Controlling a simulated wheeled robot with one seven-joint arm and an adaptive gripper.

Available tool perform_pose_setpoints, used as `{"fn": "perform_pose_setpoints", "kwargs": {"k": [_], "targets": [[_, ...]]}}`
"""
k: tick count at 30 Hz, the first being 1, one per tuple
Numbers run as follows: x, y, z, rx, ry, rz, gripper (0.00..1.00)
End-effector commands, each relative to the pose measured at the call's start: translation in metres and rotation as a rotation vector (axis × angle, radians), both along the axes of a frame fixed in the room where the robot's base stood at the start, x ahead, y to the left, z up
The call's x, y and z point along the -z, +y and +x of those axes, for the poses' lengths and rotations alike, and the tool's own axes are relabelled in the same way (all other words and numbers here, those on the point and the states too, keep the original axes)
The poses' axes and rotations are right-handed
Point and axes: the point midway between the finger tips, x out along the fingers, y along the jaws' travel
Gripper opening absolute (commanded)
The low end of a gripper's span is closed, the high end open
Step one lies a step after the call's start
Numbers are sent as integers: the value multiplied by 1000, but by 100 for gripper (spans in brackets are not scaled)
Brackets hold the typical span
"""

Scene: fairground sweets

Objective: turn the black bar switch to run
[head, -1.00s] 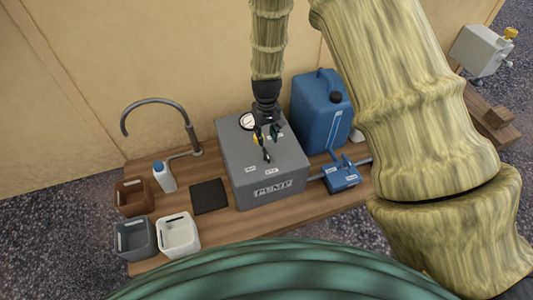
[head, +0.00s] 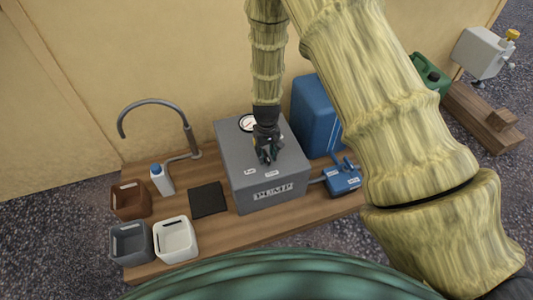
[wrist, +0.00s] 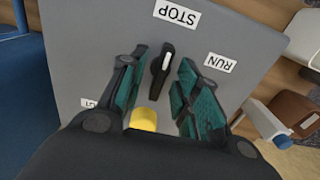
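The black bar switch (wrist: 161,70) is on the top of the grey pump box (head: 262,188). Its white-marked end points toward the STOP label (wrist: 176,13); the RUN label (wrist: 220,62) is to the right. My gripper (wrist: 162,75) is open, with one teal-padded finger on each side of the bar and visible gaps between. In the head view my gripper (head: 267,160) is over the top of the box and hides the switch. I cannot tell how far the fingertips are from the box top. A yellow round part (wrist: 144,118) shows close to the bar, partly hidden by my gripper.
A round gauge (head: 248,122) is at the back of the box. A blue canister (head: 312,115) and a blue valve block (head: 342,180) are on the right. A black mat (head: 208,198), a bottle (head: 162,180) and several open bins (head: 175,240) are on the left.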

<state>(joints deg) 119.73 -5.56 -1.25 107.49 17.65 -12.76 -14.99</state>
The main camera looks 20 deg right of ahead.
Motion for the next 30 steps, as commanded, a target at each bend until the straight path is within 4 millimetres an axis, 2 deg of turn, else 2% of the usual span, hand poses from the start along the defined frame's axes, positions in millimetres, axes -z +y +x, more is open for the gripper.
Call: {"fn": "perform_pose_setpoints", "kwargs": {"k": [2, 6, 7, 20, 30], "targets": [[0, 0, 0, 0, 0, 0, 28], [0, 0, 0, 0, 0, 0, 3], [0, 0, 0, 0, 0, 0, 0], [-3, 0, 0, 46, -1, 0, 0], [-7, 0, 0, 280, 0, -1, 0]]}}
